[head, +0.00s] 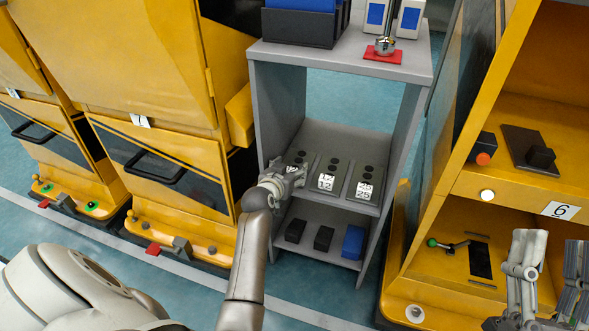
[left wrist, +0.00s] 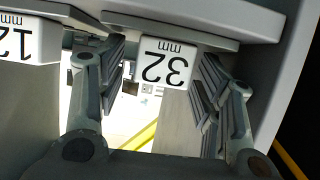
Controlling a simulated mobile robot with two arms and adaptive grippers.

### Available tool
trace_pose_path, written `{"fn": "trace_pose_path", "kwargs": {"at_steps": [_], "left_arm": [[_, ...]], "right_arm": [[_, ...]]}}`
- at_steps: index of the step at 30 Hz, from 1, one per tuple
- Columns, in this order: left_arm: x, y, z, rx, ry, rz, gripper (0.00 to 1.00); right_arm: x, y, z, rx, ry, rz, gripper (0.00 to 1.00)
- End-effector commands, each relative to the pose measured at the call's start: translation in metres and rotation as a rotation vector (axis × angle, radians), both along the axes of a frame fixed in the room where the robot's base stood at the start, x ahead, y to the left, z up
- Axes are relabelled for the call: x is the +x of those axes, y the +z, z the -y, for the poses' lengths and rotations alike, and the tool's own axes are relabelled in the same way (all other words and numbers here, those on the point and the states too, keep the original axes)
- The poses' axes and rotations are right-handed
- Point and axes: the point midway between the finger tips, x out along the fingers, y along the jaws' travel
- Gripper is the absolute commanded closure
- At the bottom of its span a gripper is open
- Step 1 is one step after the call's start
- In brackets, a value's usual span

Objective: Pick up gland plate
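Three grey plates with dark round spots and white number labels, which look like the gland plates, lie side by side on the middle shelf of a grey rack. The middle plate (head: 330,172) and right plate (head: 364,182) show clearly; the left one is mostly hidden behind my left gripper (head: 288,178). In the left wrist view, my left gripper (left wrist: 162,85) has its fingers apart, either side of a white "32 mm" label (left wrist: 166,63), seen upside down. A "12 mm" label (left wrist: 28,42) is to its left. My right gripper (head: 548,275) is open and empty at the lower right.
The grey rack (head: 290,105) has side walls close to the left gripper. Its lower shelf holds two black blocks (head: 296,231) and a blue block (head: 353,242). Yellow cabinets (head: 150,60) stand left; another yellow unit (head: 480,185) stands right.

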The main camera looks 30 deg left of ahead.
Motion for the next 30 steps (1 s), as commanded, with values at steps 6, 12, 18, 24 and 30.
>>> {"fn": "trace_pose_path", "kwargs": {"at_steps": [6, 12, 18, 24, 30], "left_arm": [[0.0, 0.0, 0.0, 0.0, 0.0, 0.0, 0.71], [0.0, 0.0, 0.0, 0.0, 0.0, 0.0, 0.97], [0.0, 0.002, 0.0, 0.002, 0.001, 0.005, 1.0], [0.0, 0.003, 0.0, 0.001, 0.001, 0.004, 1.0], [0.002, 0.007, 0.0, 0.002, 0.001, 0.005, 1.0]], "right_arm": [[0.0, 0.0, 0.0, 0.0, 0.0, -0.001, 0.52], [0.0, 0.0, 0.0, -0.001, 0.0, -0.002, 0.52], [0.0, 0.0, 0.0, -0.001, 0.0, -0.003, 0.52], [0.002, -0.002, 0.0, -0.005, -0.001, -0.018, 0.52], [0.01, -0.013, -0.001, -0.027, -0.005, -0.095, 0.52]]}}
